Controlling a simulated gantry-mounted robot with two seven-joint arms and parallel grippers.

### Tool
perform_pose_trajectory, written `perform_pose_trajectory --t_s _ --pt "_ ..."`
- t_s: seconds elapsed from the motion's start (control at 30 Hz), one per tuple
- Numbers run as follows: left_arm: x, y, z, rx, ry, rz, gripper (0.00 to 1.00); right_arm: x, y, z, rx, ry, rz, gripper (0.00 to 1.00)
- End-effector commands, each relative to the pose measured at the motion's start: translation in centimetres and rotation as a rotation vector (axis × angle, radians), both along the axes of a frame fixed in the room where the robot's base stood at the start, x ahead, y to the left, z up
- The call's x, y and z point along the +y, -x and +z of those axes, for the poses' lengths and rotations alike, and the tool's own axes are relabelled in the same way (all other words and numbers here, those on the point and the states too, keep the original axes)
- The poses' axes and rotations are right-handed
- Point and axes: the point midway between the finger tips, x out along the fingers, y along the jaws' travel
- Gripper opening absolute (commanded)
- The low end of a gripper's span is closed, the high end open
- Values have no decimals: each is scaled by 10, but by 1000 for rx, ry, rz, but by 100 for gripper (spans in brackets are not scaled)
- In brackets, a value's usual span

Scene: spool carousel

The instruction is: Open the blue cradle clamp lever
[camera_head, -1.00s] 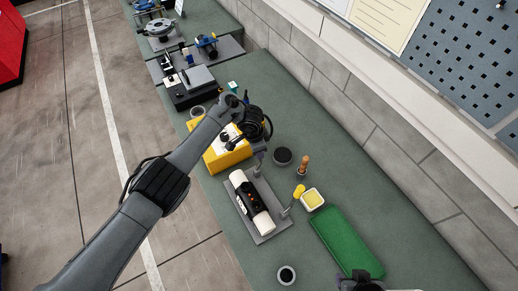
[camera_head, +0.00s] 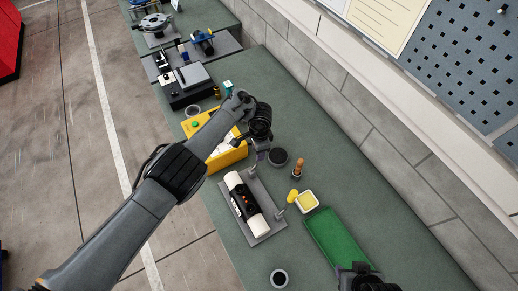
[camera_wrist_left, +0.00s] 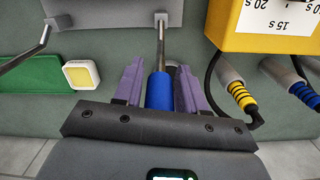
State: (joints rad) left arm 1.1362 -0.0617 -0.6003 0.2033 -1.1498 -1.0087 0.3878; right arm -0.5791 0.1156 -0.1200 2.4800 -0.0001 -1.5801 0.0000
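The blue handle (camera_wrist_left: 159,91) of the clamp lever stands between the two purple fingers of my left gripper (camera_wrist_left: 159,88) in the left wrist view. The fingers lie close along both its sides and look shut on it. Its metal rod (camera_wrist_left: 160,45) runs up to a grey mount on the cradle plate. In the head view my left gripper (camera_head: 260,150) is at the cradle's far end and hides the blue handle. The cradle plate (camera_head: 266,228) carries a white roll (camera_head: 234,180) with a black middle. My right gripper (camera_head: 362,275) is at the bottom edge, its fingers unclear.
A green mat (camera_head: 338,240) lies to the right. A yellow box (camera_head: 233,157) is close beside my left gripper.

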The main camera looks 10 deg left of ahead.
Motion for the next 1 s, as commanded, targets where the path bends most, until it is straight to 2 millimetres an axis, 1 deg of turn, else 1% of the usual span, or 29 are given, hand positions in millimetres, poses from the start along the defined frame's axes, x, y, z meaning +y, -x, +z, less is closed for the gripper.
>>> perform_pose_trajectory --t_s 0.03,0.07,0.33,0.47,0.57,0.8,0.97,1.0 --pt "0 0 0 0 0 -1 49 0 0 0 0 -1 -1 43" --pt "0 0 0 0 0 -2 53 0 0 0 0 -1 -1 43" --pt "-1 -1 2 -1 0 -4 53 0 0 0 1 -1 -1 43" --pt "-1 -1 9 -3 1 -5 53 0 1 3 1 0 0 43" --pt "-1 -2 20 -3 2 -6 53 -1 1 6 2 3 2 43" --pt "-2 -4 60 -4 1 -5 53 -2 1 15 1 9 7 43" --pt "-2 -4 85 -4 0 -5 53 -2 1 16 1 9 7 43" --pt "-2 -4 92 -2 0 -3 53 -2 1 20 2 9 7 43"
